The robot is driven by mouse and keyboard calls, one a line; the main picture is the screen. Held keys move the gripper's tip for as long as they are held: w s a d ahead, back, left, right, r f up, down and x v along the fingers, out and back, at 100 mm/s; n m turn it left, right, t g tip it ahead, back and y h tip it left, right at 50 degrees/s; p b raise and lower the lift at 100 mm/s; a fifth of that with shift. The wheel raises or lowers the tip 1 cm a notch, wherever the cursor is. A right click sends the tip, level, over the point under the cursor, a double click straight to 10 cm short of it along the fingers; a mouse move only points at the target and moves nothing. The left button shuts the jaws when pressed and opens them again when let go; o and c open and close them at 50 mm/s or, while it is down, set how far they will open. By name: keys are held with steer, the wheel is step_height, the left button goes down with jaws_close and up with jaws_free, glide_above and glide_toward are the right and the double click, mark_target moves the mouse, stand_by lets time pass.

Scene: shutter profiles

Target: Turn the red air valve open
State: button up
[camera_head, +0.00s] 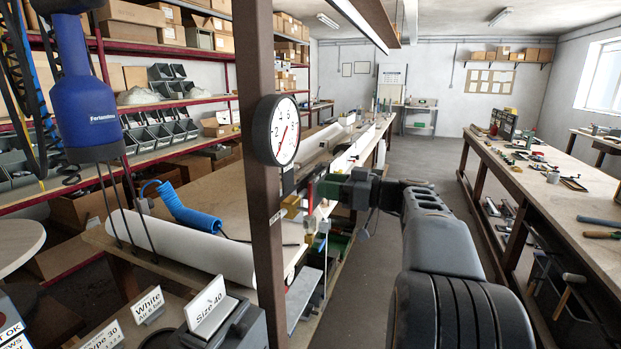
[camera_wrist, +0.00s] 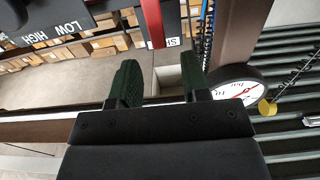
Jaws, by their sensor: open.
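The red air valve handle (camera_head: 310,197) shows as a thin upright red strip beside the brown post, below the round pressure gauge (camera_head: 276,131). In the wrist view a red lever (camera_wrist: 152,22) stands at the top of the picture, beyond the fingertips and in line with the gap between them. My gripper (camera_head: 329,188) is at the post, close to the valve; its dark green fingers (camera_wrist: 160,82) are apart with nothing between them. I cannot tell from the head view whether a finger touches the handle. The gauge also shows in the wrist view (camera_wrist: 236,92).
The brown post (camera_head: 264,230) stands in front of a workbench with a white roll (camera_head: 190,250). A blue coiled hose (camera_head: 190,208) lies behind. A blue tool (camera_head: 85,110) hangs at left. The aisle floor (camera_head: 400,150) is clear; another bench (camera_head: 545,185) is at right.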

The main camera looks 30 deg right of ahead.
mark_target(310, 182)
steer(key=shift+p+x, duration=0.6)
steer(key=shift+x, duration=2)
steer(key=shift+c, duration=0.3)
jaws_close()
